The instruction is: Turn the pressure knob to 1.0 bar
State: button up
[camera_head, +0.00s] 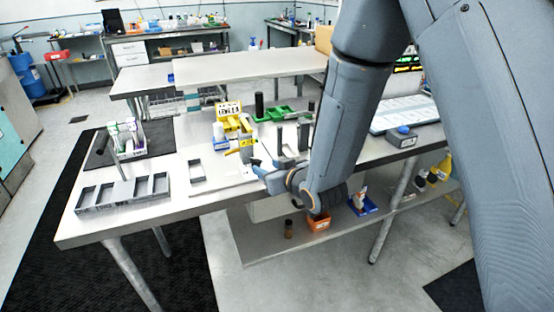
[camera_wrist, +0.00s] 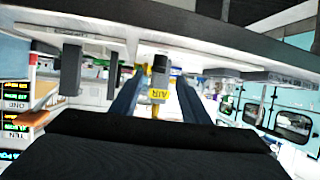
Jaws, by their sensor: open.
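A grey unit with a yellow AIR label (camera_wrist: 158,94) shows in the wrist view. Its grey upper part (camera_wrist: 160,64) looks like the pressure knob, but I cannot be sure. My gripper (camera_wrist: 161,78) is open, with one dark blue finger on each side of this unit and a visible gap to it. I cannot tell how far in depth the fingertips are from it. In the head view my gripper (camera_head: 259,168) is low over the workbench, beside a grey and yellow fixture (camera_head: 246,151). No pressure reading is legible.
The workbench (camera_head: 130,222) holds a grey compartment tray (camera_head: 122,194), a small grey bin (camera_head: 196,170) and a rack of tubes (camera_head: 127,140) at left. Green trays (camera_head: 275,114) and upright posts stand behind my gripper.

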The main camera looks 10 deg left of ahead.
aim_at(256, 163)
jog(key=shift+p+x, duration=1.1)
jog(key=shift+x, duration=2.7)
jog(key=shift+c, duration=0.5)
jog(key=c, duration=1)
